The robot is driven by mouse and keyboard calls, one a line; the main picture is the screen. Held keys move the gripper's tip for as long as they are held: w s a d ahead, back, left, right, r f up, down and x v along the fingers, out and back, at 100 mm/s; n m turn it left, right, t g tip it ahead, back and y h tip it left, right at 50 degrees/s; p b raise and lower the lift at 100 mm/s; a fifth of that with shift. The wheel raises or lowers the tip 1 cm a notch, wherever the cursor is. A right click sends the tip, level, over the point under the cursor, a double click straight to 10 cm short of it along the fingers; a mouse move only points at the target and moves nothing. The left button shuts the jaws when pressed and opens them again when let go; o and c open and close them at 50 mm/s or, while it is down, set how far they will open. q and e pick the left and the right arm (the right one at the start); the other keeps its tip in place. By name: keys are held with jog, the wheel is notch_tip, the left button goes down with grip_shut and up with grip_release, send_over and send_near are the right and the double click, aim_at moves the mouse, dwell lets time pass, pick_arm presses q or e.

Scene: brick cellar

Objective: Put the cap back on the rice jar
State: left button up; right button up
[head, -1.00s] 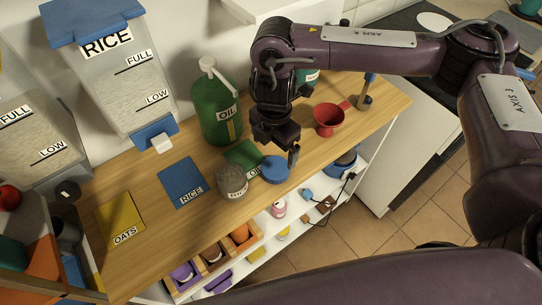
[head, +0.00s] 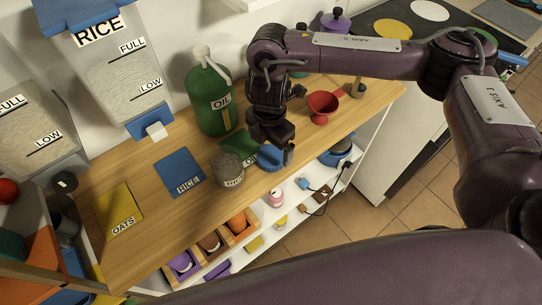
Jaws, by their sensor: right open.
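The rice jar (head: 229,171) stands upright and uncapped on the wooden counter, filled to the top with grey-looking grains. The blue cap (head: 269,160) lies on the counter just right of the jar, partly hidden by my right gripper. My right gripper (head: 276,149) points down over the cap, with one finger showing at the cap's right edge. It is open; whether it touches the cap I cannot tell. My left gripper is out of view.
A green oil bottle (head: 211,98) stands behind the jar, with a green mat (head: 238,143) near it. A blue RICE mat (head: 179,172) and yellow OATS mat (head: 118,209) lie left. A red funnel (head: 322,106) stands right. The counter's front edge is close to the cap.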

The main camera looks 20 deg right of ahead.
aim_at(270, 156)
notch_tip(270, 156, down, 4)
jog(key=shift+f, duration=0.15)
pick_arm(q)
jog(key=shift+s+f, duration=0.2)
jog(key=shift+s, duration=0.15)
pick_arm(e)
jog(key=c, duration=1)
jog(key=shift+c, duration=0.2)
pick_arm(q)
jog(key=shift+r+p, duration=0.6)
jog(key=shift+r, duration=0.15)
pick_arm(e)
notch_tip(270, 156, up, 20)
